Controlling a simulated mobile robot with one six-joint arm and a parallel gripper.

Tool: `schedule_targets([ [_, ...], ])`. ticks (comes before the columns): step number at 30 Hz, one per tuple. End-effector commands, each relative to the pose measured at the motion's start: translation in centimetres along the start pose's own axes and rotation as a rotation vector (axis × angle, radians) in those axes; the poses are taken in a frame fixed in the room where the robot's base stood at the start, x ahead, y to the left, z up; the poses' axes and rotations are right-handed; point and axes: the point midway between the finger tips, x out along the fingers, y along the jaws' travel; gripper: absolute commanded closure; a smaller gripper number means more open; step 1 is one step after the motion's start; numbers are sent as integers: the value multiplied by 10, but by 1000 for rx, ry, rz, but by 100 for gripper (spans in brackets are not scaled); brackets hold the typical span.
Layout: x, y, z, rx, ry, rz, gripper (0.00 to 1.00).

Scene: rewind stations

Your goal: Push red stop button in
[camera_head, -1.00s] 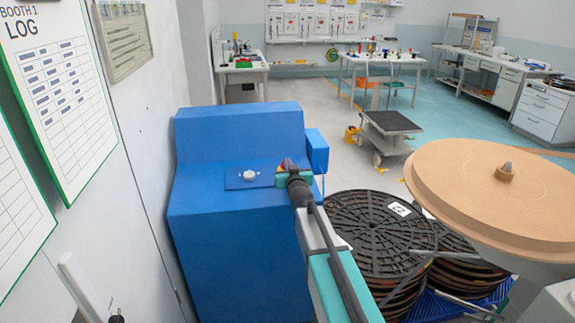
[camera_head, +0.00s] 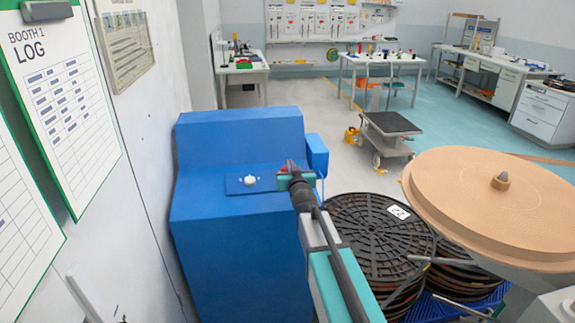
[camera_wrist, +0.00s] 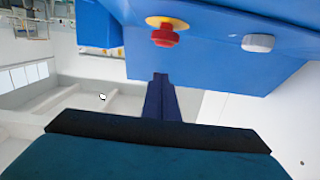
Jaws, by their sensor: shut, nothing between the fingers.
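The red stop button (camera_wrist: 165,37) shows in the wrist view as a round red head on a yellow collar (camera_wrist: 167,22), set in the blue machine (camera_wrist: 215,20). The head stands out from the collar. My gripper (camera_wrist: 160,77) is shut and empty, its fingertips pointing toward the panel, below the button in the picture and apart from it there. In the head view my gripper (camera_head: 291,164) is over the right part of the blue machine (camera_head: 235,240) and mostly hides the button. Contact cannot be told from there.
A white knob (camera_head: 250,179) sits on the panel left of my gripper. A small blue box (camera_head: 317,152) juts out at the machine's right. Black reels (camera_head: 375,235) and a tan disc (camera_head: 460,200) stand right. A wall with log sheets (camera_head: 68,100) is close on the left.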

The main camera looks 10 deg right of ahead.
Motion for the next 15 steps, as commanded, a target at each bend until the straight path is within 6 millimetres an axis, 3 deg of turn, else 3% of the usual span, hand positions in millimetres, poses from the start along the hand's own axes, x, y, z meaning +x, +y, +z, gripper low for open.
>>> schedule_targets([
  [15, -48, -2, 0, 0, 0, -2, 100],
])
